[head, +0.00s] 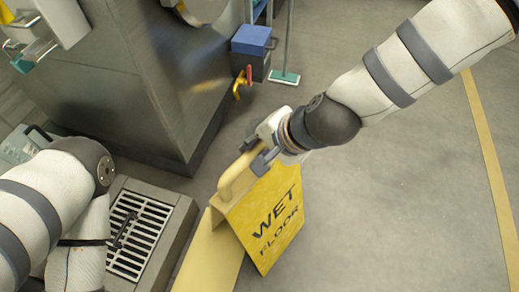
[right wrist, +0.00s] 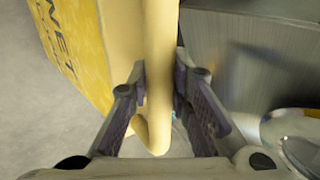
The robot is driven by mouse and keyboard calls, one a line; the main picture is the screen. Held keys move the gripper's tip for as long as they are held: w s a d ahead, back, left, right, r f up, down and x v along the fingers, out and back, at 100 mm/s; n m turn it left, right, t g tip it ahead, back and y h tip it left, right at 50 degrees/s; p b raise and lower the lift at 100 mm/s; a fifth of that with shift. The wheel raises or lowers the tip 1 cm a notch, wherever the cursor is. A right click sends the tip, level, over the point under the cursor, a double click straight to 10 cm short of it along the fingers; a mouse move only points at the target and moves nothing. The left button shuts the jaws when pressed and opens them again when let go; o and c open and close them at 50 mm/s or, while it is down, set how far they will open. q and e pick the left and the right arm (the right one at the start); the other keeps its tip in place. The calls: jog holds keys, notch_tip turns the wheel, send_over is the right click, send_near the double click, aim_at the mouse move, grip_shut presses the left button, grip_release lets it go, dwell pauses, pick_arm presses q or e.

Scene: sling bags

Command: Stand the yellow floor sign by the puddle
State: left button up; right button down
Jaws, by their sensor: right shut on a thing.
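The yellow floor sign (head: 270,222) hangs or stands below my right gripper (head: 257,155), in the middle of the head view. Its "WET FLOOR" panel faces right, and a second plain panel (head: 212,258) spreads to the lower left. My right gripper is shut on the sign's rounded handle bar (right wrist: 160,60), which runs between the two fingers in the right wrist view (right wrist: 160,82). I cannot tell whether the sign's feet touch the floor. My left arm shows at the left, but its gripper is out of view. I cannot make out a puddle.
A floor drain grate (head: 138,235) in a raised frame lies left of the sign. A large metal cabinet (head: 130,80) stands behind it. A blue box (head: 252,40) and a green mop (head: 285,77) are at the back. Open grey floor (head: 390,200) lies right, up to a yellow line (head: 488,150).

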jog(key=shift+f, duration=0.55)
jog(key=shift+r, duration=0.25)
pick_arm(q)
jog(key=shift+s+f, duration=0.15)
jog(key=shift+f, duration=0.25)
pick_arm(e)
jog(key=shift+f, duration=0.15)
jog(key=c, duration=1.5)
grip_release()
jog(key=shift+o, duration=0.2)
